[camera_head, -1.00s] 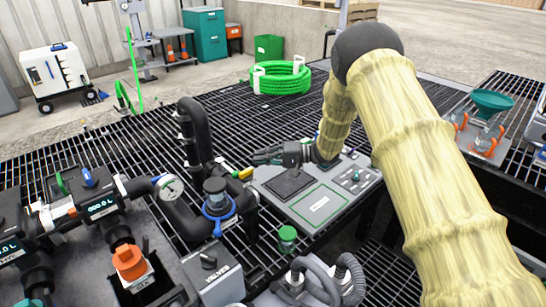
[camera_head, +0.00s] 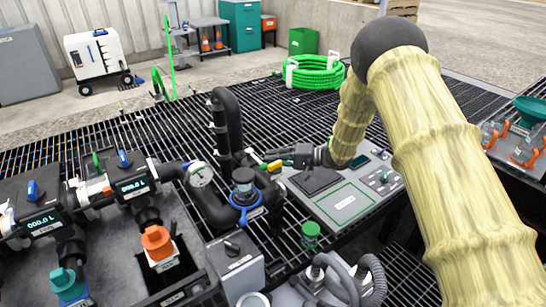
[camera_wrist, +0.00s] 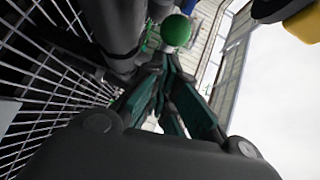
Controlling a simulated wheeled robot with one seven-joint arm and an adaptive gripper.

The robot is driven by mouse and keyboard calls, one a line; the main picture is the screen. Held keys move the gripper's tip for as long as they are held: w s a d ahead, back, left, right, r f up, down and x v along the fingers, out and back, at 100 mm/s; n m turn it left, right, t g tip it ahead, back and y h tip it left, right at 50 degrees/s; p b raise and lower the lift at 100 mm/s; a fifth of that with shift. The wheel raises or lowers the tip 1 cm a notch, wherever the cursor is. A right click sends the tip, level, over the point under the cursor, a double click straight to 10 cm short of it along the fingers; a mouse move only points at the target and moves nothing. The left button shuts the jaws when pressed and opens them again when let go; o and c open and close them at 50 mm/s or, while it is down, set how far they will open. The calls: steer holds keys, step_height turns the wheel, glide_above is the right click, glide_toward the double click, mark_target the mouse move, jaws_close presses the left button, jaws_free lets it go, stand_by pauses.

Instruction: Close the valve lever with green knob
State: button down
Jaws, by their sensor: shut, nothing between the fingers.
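A green knob (camera_wrist: 176,30) is round and shows near the top middle of the wrist view, just beyond my fingertips. My gripper (camera_wrist: 168,62) is shut and empty, with its dark green fingers pointing at the knob. I cannot tell whether they touch it. In the head view my gripper (camera_head: 272,156) points left beside the black upright pipe. The lever's arm and pivot are mostly hidden.
A black upright pipe (camera_head: 228,120) stands left of my gripper. A grey panel (camera_head: 340,203) lies below my forearm. A blue-collared fitting (camera_head: 245,190) and a gauge (camera_head: 200,175) are close on the left.

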steer(key=s+t+p, duration=0.1)
steer(key=p, duration=0.1)
steer(key=s+a+m+t+p, duration=0.1)
steer(key=p, duration=0.1)
steer(key=shift+s+a+r+m, duration=0.15)
steer(key=shift+a+r+m, duration=0.05)
steer(key=shift+a+m, duration=0.1)
steer(key=shift+s+a+f+p, duration=0.2)
steer(key=shift+s+f+p, duration=0.05)
steer(key=shift+p, duration=0.15)
